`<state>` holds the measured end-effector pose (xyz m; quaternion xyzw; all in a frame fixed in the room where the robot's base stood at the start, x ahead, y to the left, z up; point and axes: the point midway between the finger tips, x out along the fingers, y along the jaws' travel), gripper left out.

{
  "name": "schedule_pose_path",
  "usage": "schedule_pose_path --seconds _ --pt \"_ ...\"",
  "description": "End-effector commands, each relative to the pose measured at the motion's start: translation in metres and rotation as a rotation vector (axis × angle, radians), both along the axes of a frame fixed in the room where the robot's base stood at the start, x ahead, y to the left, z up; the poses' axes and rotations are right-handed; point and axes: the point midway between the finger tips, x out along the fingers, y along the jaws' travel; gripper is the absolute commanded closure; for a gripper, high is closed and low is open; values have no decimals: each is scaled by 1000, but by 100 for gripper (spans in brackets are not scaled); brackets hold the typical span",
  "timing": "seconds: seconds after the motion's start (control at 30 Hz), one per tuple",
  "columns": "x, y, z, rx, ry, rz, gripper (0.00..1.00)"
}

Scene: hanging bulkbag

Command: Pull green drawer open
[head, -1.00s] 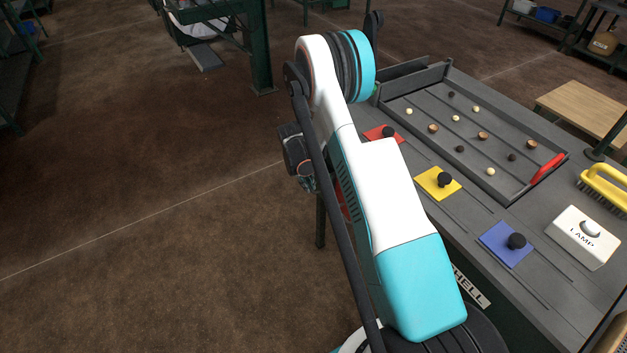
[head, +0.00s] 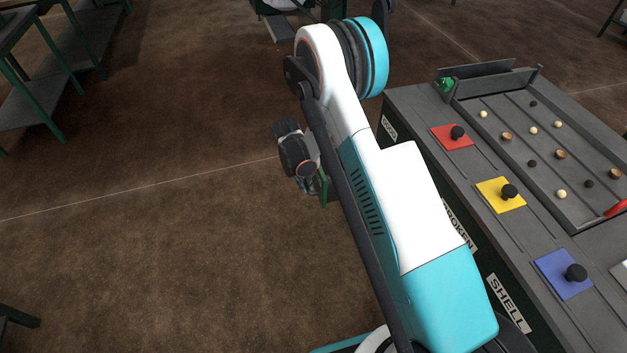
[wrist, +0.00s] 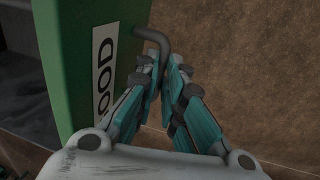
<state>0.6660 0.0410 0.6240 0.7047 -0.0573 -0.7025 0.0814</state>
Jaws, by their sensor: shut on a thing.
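The green drawer front (wrist: 75,60) fills the left of the wrist view, with a white label partly reading "OOD". A dark bent handle (wrist: 152,36) sticks out from it. My gripper (wrist: 166,68) is shut on this handle, with the fingers on both sides of the bar. In the head view my gripper (head: 308,180) is low, left of the bench, partly behind my arm. A sliver of the green drawer (head: 324,188) shows beside it, away from the bench side. My arm hides the rest of the drawer.
The grey bench (head: 420,140) stands at the right, with red (head: 446,142), yellow (head: 490,198) and blue (head: 553,285) knobbed plates and a sorting tray (head: 490,145) on top. A green-legged shelf (head: 60,85) stands at far left. Brown floor between is clear.

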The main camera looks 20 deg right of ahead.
Motion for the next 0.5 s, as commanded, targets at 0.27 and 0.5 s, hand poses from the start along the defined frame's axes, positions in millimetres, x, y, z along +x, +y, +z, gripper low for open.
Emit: schedule_pose_path --seconds 0.27,0.5 --pt "0 1 0 0 -1 0 100" --pt "0 1 0 0 0 0 70"
